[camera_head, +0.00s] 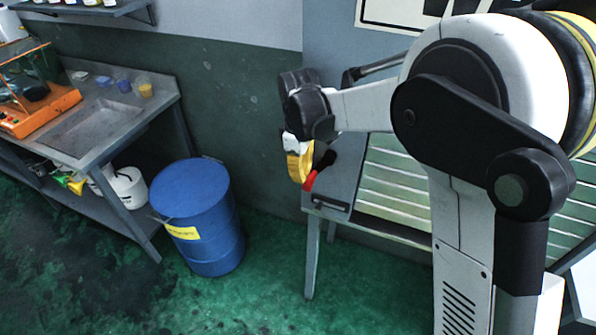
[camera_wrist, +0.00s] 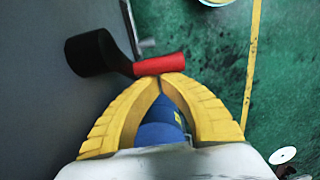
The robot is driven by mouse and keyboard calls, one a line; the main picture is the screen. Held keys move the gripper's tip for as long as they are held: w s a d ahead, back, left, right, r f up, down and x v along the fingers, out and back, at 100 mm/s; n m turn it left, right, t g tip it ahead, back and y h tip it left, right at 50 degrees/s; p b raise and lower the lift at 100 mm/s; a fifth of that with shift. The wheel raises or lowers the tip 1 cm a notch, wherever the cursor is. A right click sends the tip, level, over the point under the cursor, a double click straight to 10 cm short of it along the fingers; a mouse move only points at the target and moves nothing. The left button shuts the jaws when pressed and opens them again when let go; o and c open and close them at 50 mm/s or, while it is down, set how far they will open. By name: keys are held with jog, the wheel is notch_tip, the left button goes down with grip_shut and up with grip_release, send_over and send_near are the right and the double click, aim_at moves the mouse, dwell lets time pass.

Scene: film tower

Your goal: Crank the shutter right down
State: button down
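The shutter (camera_head: 395,195), with pale horizontal slats, shows in the head view behind my arm; my arm hides much of it. The crank has a black arm (camera_head: 327,160) and a red handle (camera_head: 311,181), left of the shutter. In the wrist view the black crank part (camera_wrist: 92,54) is at the upper left and the red handle (camera_wrist: 160,64) lies across the fingertips. My gripper (camera_wrist: 168,80) has yellow fingers whose tips meet at the handle's near side. Nothing shows held between them. I cannot tell whether they touch the handle. The gripper also shows in the head view (camera_head: 299,168).
A blue drum (camera_head: 200,210) stands on the green floor left of the crank. A metal workbench (camera_head: 100,130) with an orange device (camera_head: 40,115) is at the far left. A grey ledge (camera_head: 332,207) on legs is below the crank. Floor in front is clear.

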aim_at(310, 176)
jog(key=shift+s+d+f+b, duration=0.2)
jog(key=shift+d+f, duration=0.25)
jog(key=shift+d, duration=0.05)
jog(key=shift+s+d+f+b, duration=0.2)
jog(key=shift+d+f, duration=0.25)
jog(key=shift+d, duration=0.05)
jog(key=shift+d+f, duration=0.1)
jog(key=shift+d, duration=0.05)
dwell(0.6)
